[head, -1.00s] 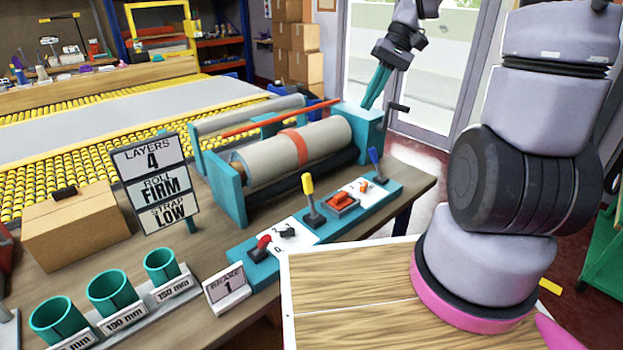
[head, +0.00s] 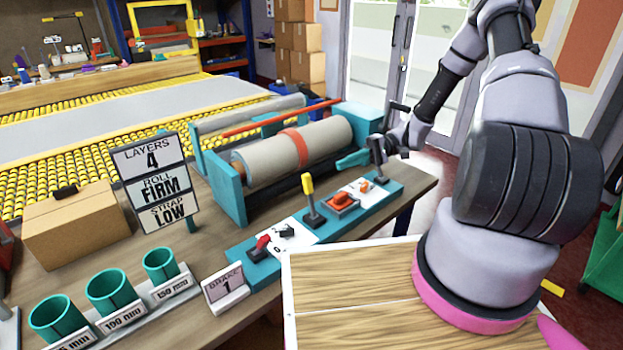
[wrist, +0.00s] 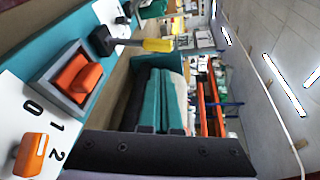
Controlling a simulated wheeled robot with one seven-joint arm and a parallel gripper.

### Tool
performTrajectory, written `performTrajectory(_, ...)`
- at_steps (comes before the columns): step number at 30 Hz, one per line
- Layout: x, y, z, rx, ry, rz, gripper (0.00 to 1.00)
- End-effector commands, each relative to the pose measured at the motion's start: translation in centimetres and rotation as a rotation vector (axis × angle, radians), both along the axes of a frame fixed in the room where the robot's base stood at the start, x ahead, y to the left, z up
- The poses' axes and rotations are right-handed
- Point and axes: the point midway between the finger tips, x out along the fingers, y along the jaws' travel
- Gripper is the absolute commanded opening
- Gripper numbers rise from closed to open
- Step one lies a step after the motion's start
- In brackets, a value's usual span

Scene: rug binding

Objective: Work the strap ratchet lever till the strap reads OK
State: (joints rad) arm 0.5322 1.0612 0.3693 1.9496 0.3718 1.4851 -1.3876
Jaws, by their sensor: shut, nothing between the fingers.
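The status sign (head: 158,183) reads LAYERS 4, ROLL FIRM, STRAP LOW. The orange-red strap (head: 297,147) is around the pale roll (head: 325,142). The teal control panel (head: 290,248) bears a yellow-handled lever (head: 309,192), upright, also in the wrist view (wrist: 158,45). I cannot tell which control is the strap ratchet lever. My gripper (head: 341,163) is shut and empty, its teal fingers together, above the panel's far end beside the roll. The fingers also show in the wrist view (wrist: 162,75).
The panel also carries a red-handled lever (head: 262,243), an orange rocker (head: 341,200) and an orange knob (wrist: 33,152) on a numbered plate. A BRAKE 1 sign (head: 226,286) stands in front. Teal cups (head: 109,290) and a cardboard box (head: 75,225) are at left.

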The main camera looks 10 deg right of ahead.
Motion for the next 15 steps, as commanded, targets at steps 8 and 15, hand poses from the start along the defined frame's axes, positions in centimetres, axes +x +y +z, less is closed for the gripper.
performTrajectory(8, 0.3, 0.4, -1.8, 0.098, 0.003, -0.042, 0.00)
performTrajectory(15, 0.3, 0.4, -1.8, 0.100, 0.003, -0.042, 0.00)
